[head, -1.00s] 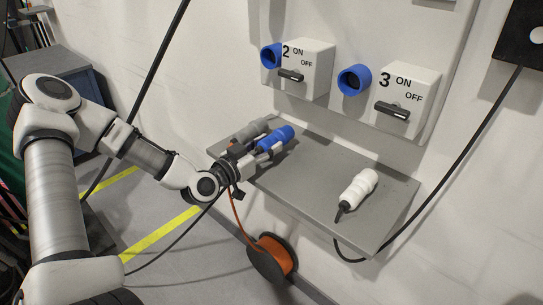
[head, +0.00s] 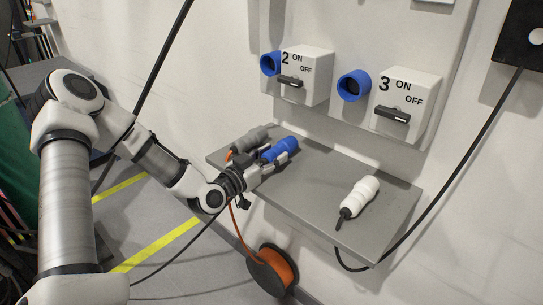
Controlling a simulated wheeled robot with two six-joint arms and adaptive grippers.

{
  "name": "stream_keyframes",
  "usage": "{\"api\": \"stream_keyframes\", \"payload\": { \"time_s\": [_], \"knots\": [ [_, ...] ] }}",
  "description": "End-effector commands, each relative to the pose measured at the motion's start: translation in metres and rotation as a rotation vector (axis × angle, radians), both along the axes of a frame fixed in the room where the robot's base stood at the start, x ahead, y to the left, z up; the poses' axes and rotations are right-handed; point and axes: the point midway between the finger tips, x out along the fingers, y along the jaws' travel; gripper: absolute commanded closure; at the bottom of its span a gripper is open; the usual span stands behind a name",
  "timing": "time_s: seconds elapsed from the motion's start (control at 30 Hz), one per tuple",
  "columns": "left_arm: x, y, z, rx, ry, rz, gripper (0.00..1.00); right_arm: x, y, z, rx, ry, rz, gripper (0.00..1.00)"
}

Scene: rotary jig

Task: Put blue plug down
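The blue plug (head: 283,148) is at the back left part of the grey shelf (head: 318,190), low over it or resting on it; I cannot tell which. My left gripper (head: 272,161) reaches in from the left with its fingers along the plug's sides, and looks shut on it. The plug's rear end is partly hidden by the gripper. A grey plug (head: 249,139) lies just behind and left of the blue plug, with an orange cable. A white plug (head: 359,196) lies on the right half of the shelf. My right gripper is not in view.
Above the shelf are blue sockets (head: 353,86) and switch boxes marked 2 (head: 307,75) and 3 (head: 408,105). An orange cable reel (head: 272,270) stands on the floor under the shelf. The middle of the shelf is clear.

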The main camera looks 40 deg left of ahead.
Motion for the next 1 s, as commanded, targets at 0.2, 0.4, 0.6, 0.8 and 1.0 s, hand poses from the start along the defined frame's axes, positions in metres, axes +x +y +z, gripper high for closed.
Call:
{"api": "stream_keyframes", "payload": {
  "time_s": [0.2,0.4,0.6,0.8,1.0],
  "knots": [
    [-0.005,-0.005,-0.016,-0.001,0.032,-0.012,0.34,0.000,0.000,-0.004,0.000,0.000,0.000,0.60],
    [-0.005,-0.005,-0.008,-0.001,0.031,-0.011,0.34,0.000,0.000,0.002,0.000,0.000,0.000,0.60],
    [-0.023,0.000,0.001,-0.012,0.031,-0.005,0.34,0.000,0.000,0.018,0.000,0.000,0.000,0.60],
    [-0.054,0.002,0.007,-0.012,0.028,-0.005,0.34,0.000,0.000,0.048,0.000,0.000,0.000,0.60],
    [-0.087,0.005,0.014,-0.010,0.025,-0.003,0.34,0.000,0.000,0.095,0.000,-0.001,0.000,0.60]
  ]
}}
